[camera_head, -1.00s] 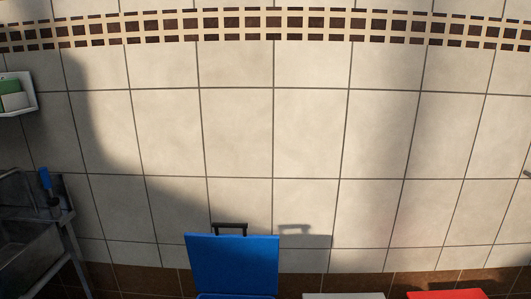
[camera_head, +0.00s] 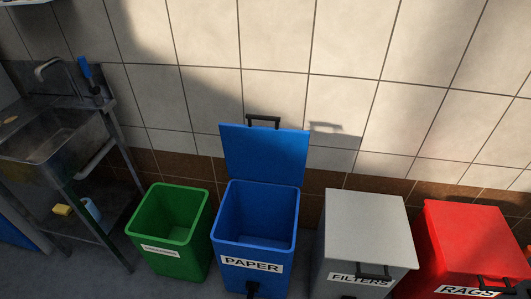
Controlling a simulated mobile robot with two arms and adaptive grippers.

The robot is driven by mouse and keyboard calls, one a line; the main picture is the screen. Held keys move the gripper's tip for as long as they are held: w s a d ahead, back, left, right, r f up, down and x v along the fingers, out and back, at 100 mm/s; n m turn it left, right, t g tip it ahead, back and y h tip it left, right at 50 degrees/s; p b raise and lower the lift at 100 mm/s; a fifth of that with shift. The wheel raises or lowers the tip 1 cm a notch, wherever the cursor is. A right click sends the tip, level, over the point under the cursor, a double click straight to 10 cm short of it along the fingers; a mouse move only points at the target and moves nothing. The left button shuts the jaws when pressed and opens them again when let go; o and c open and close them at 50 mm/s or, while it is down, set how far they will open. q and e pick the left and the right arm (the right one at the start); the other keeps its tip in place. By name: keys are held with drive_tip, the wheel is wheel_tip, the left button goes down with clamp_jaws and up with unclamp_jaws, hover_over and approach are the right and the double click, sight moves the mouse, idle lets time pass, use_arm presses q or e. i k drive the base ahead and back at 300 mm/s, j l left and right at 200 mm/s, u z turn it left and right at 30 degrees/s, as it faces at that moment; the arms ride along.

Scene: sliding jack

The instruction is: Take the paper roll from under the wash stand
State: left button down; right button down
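The wash stand (camera_head: 72,185) is a dark metal frame with a basin at the left. A pale bluish roll (camera_head: 91,211), likely the paper roll, stands on its lower shelf, partly behind a frame leg. A yellow block (camera_head: 62,210) lies just left of it. Neither of my grippers shows in the head view.
Right of the stand are an open green bin (camera_head: 169,254), a blue PAPER bin (camera_head: 235,255) with its lid up, and closed grey FILTERS (camera_head: 366,233) and red RAGS (camera_head: 466,245) bins. A tiled wall (camera_head: 345,105) is behind. A blue-handled brush (camera_head: 85,68) is by the basin.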

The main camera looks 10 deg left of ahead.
sight(87, 201)
drive_tip(key=u, duration=1.7)
drive_tip(key=k+l+u, duration=0.25)
drive_tip(key=k+l, duration=0.15)
drive_tip(key=i+j+z, duration=0.15)
drive_tip(key=i, duration=0.2)
drive_tip(key=i+j+z, duration=0.15)
drive_tip(key=i+j, duration=0.2)
